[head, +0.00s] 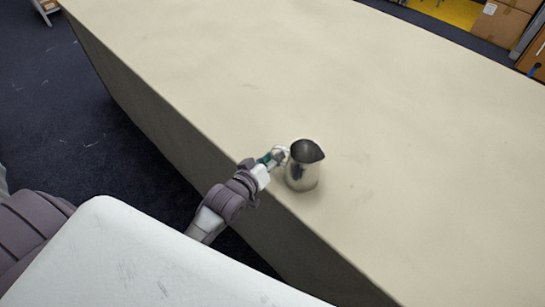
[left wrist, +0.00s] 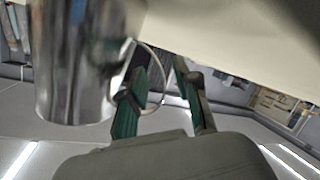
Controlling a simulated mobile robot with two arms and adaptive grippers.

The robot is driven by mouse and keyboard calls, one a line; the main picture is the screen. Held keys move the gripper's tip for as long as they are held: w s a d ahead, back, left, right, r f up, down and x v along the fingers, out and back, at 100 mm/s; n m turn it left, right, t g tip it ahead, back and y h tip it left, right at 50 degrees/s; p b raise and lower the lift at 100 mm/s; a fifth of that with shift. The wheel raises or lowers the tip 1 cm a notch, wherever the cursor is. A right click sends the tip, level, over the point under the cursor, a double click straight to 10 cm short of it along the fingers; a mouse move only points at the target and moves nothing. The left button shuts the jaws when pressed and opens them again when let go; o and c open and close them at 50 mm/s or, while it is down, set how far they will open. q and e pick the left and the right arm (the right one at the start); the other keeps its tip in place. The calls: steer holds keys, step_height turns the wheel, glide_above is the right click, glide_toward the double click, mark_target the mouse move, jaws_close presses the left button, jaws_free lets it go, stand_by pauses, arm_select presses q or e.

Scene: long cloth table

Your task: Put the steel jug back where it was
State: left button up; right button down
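The steel jug (head: 302,172) is shiny and upright at the table's near edge in the head view. It appears to stand on the cloth table (head: 400,190), though its base contact is not clear. My left gripper (head: 279,155) is at the jug's left side, at its handle. In the left wrist view, which is upside down, the jug (left wrist: 75,70) fills the left. Its thin loop handle (left wrist: 163,85) passes between the two green-padded fingers of my left gripper (left wrist: 160,62). The fingers are apart, with gaps visible beside the handle. My right gripper is not in view.
The rest of the visible tabletop is bare, with wide free room behind and to the right of the jug. The table's near edge runs close by the jug. Cardboard boxes (head: 500,22) stand beyond the table at the top right.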

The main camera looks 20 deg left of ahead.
arm_select(q)
steer(key=shift+w, duration=0.1)
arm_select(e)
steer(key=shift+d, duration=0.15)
